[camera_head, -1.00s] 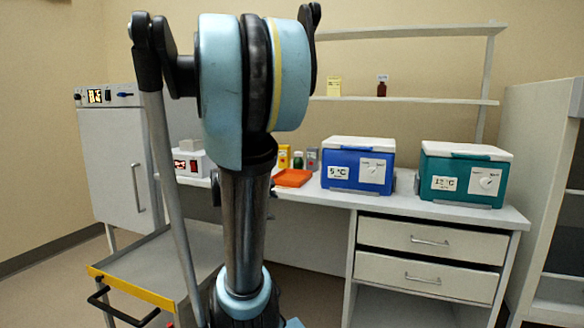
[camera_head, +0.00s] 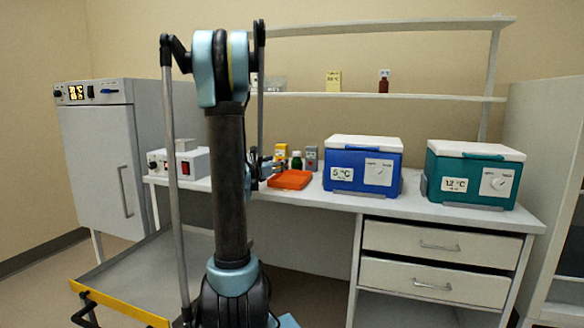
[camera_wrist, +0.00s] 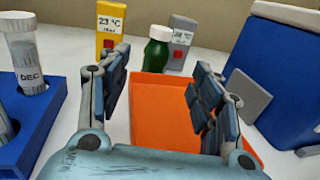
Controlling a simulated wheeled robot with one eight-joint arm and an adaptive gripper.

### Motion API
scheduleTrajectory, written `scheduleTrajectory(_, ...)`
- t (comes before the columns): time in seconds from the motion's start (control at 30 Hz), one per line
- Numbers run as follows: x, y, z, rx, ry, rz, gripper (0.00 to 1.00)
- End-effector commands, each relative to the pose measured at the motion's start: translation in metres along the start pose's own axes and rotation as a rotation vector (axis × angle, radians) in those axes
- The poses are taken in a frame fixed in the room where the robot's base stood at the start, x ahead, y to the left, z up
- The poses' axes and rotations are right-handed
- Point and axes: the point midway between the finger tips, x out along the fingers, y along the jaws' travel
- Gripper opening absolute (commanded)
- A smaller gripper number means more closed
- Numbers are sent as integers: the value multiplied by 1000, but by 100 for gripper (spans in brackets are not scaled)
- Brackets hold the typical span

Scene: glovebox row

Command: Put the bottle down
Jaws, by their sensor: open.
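A green bottle (camera_wrist: 157,54) with a white cap stands upright at the far edge of the orange tray (camera_wrist: 165,110) in the wrist view; its base is hidden by the tray. The bottle also shows on the bench in the head view (camera_head: 297,160), behind the tray (camera_head: 290,180). My gripper (camera_wrist: 160,85) is open and empty, fingers spread over the tray on the near side of the bottle. In the head view my gripper (camera_head: 270,166) is small and partly hidden behind my arm. A second, brown bottle (camera_head: 384,84) stands on the shelf.
A yellow device (camera_wrist: 107,28) and a grey device (camera_wrist: 180,42) flank the green bottle. A blue rack with a capped clear vial (camera_wrist: 28,65) is at left. A blue cooler (camera_head: 362,168) and a teal cooler (camera_head: 472,178) stand to the right on the bench.

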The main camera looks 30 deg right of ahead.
Motion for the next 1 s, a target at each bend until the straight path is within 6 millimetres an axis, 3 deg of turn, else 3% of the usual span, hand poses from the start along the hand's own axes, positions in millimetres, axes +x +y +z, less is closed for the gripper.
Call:
scheduleTrajectory(0.7,108,6,1,-12,-4,7,59)
scheduleTrajectory(1.0,124,5,2,-11,-4,8,59)
